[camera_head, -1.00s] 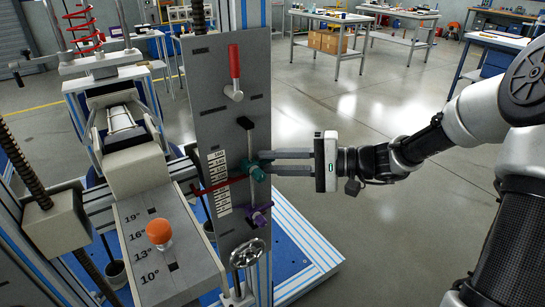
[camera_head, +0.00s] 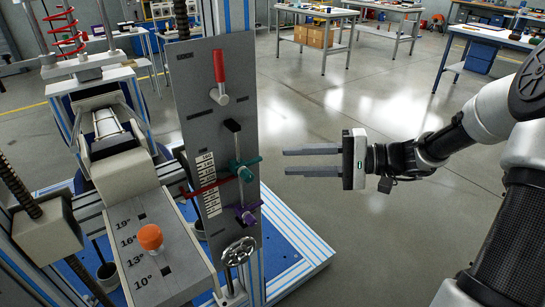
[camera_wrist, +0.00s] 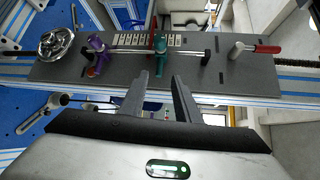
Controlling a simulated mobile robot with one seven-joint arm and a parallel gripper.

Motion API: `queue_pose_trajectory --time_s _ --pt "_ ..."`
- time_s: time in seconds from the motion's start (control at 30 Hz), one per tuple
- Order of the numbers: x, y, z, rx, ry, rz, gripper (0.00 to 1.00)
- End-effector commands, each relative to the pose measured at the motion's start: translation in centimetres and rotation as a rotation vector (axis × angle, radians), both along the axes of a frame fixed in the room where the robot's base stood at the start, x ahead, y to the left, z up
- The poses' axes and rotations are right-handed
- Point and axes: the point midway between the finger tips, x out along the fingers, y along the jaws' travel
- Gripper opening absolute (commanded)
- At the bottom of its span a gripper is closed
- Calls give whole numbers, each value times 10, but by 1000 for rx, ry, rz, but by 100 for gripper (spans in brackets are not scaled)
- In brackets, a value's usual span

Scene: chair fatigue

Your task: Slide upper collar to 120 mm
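The upper collar is teal (camera_head: 244,173) and sits on the vertical rod of the grey panel (camera_head: 211,120), beside the upper part of the white number scale (camera_head: 207,185). It also shows in the wrist view (camera_wrist: 160,47).
A red-handled lever (camera_head: 219,70) is above the rod and a handwheel (camera_head: 239,251) below the collars. A red bar (camera_head: 199,189) crosses the scale. An orange knob (camera_head: 150,237) stands on the angle-marked block at left. Open floor (camera_head: 370,240) lies right of the rig.

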Motion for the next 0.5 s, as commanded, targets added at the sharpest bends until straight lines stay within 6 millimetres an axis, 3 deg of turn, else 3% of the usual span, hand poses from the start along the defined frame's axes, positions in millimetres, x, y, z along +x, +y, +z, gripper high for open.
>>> queue_pose_trajectory --time_s 0.2,0.5 --pt "-8 -51 8 1 0 -4 30" --pt "-15 -83 12 0 0 -1 30"
